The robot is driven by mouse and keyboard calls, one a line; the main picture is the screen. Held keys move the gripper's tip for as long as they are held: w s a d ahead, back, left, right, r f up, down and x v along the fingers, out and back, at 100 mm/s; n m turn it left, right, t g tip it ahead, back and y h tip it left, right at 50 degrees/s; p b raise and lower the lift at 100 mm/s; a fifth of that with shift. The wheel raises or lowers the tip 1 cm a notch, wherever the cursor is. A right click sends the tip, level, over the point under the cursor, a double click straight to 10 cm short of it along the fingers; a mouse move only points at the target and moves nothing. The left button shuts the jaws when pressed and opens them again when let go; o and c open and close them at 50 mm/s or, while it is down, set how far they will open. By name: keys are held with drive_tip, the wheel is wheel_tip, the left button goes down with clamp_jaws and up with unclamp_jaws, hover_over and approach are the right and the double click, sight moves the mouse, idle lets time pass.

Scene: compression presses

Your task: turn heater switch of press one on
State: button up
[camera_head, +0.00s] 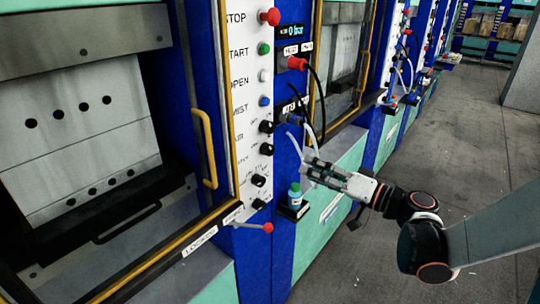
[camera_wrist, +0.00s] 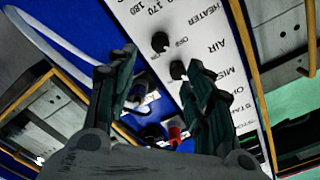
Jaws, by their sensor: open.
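The nearest press has a white control panel (camera_head: 245,110) with labels from STOP at the top down. Its heater switch (camera_head: 266,149) is a small black knob low on the panel. In the wrist view the heater switch (camera_wrist: 160,42) is a black knob beside the HEATER label, with OFF/ON marks near it. The AIR knob (camera_wrist: 178,70) is next to it. My gripper (camera_head: 306,166) is right of the panel in the head view, apart from the knobs. In the wrist view my gripper (camera_wrist: 160,58) has its two dark fingers spread and empty, pointing toward the panel.
A small bottle (camera_head: 294,196) stands on a dark ledge below my gripper. A hose (camera_head: 318,95) hangs from the blue column. A yellow handle (camera_head: 205,150) sticks out left of the panel. A red-knobbed lever (camera_head: 266,227) is below. The floor (camera_head: 400,250) at right is clear.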

sight(271, 152)
drive_tip(key=b+x, duration=0.2)
drive_tip(key=x, duration=1.1)
drive_tip(key=shift+w+a+b, duration=0.2)
drive_tip(key=shift+a+b, duration=0.1)
drive_tip(key=shift+b, duration=0.05)
drive_tip(key=shift+c, duration=0.2)
drive_tip(key=c, duration=1)
